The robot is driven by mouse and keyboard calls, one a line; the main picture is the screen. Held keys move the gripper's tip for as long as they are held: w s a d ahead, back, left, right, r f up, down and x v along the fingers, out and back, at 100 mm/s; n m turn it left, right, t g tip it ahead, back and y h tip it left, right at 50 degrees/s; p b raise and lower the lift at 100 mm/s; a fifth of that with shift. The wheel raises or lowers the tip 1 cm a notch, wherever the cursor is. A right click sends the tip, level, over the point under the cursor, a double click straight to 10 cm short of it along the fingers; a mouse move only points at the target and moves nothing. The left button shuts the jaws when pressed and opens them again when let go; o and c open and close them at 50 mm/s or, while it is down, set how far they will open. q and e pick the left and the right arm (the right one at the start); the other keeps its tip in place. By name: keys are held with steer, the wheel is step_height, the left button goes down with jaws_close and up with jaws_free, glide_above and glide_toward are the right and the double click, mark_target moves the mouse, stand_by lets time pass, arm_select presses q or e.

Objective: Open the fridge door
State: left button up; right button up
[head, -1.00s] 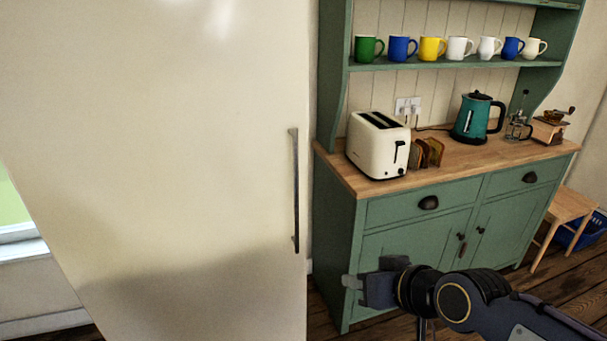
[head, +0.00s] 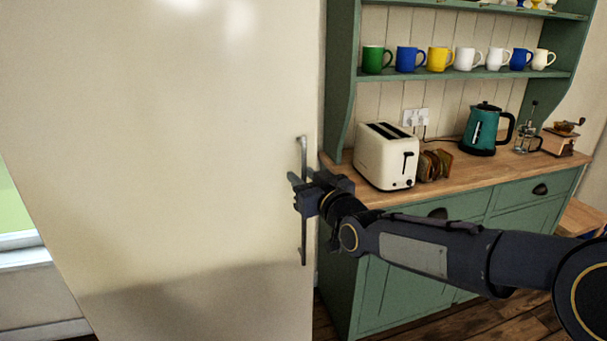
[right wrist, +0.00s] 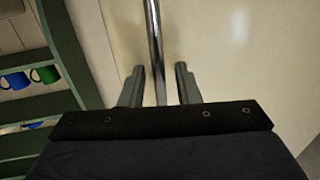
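The cream fridge door (head: 170,170) fills the left of the head view and looks shut. Its vertical metal handle (head: 303,245) runs along the door's right edge. My right gripper (head: 296,184) is at the middle of the handle in the head view. In the right wrist view, the chrome handle (right wrist: 154,50) passes between the two fingers of the right gripper (right wrist: 161,80). The fingers are open, one on each side of the bar, with gaps visible. My left gripper is not in view.
A green dresser (head: 345,290) stands just right of the fridge, under my right arm. On its wooden top are a cream toaster (head: 382,158), a toast rack (head: 434,164) and a teal kettle (head: 482,130). Several mugs line the shelf above. A window (head: 15,225) is at far left.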

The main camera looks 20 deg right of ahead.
steer(key=shift+w, duration=0.25)
jaws_close()
steer(key=shift+s, duration=0.1)
